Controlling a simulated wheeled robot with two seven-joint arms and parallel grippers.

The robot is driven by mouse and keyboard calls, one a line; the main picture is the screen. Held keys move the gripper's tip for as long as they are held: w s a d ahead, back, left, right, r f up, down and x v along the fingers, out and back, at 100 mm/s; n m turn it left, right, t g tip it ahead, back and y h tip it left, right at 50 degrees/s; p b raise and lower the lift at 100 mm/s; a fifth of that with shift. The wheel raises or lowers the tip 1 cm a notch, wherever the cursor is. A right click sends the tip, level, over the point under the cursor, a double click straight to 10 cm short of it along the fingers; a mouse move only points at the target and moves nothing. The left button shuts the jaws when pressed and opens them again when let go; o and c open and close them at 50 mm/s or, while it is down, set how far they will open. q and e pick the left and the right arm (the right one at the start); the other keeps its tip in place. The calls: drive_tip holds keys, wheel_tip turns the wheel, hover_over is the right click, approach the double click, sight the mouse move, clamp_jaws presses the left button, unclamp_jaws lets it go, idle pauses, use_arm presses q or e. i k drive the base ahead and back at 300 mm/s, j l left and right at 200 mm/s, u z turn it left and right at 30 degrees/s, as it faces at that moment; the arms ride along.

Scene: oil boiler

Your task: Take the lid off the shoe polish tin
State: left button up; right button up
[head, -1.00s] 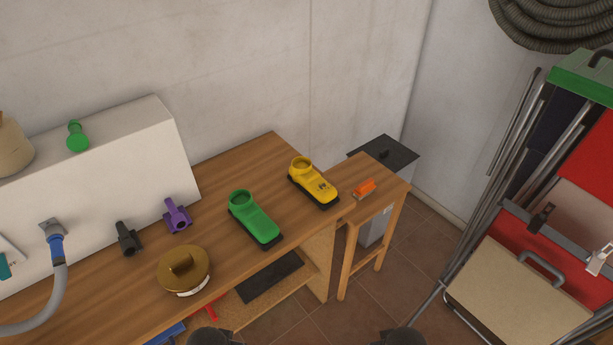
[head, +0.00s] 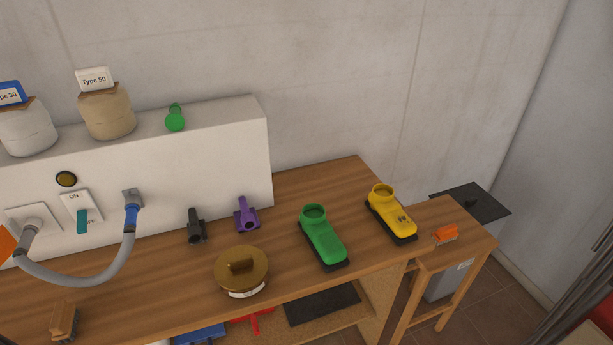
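A round brown-gold tin (head: 241,273) with a raised bar handle on its lid sits on the wooden workbench (head: 300,279), near its front edge. A white label shows low on its front side. The lid is on the tin. I see no writing that names it as shoe polish. Neither of my grippers shows in the head view now.
Right of the tin stand a green device (head: 324,240) and a yellow device (head: 392,216). Behind it are black (head: 196,227) and purple (head: 246,216) fittings. A grey hose (head: 90,280) loops at left. An orange item (head: 445,234) lies on a side table (head: 455,254).

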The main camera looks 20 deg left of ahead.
sight(239, 268)
drive_tip(key=u, duration=1)
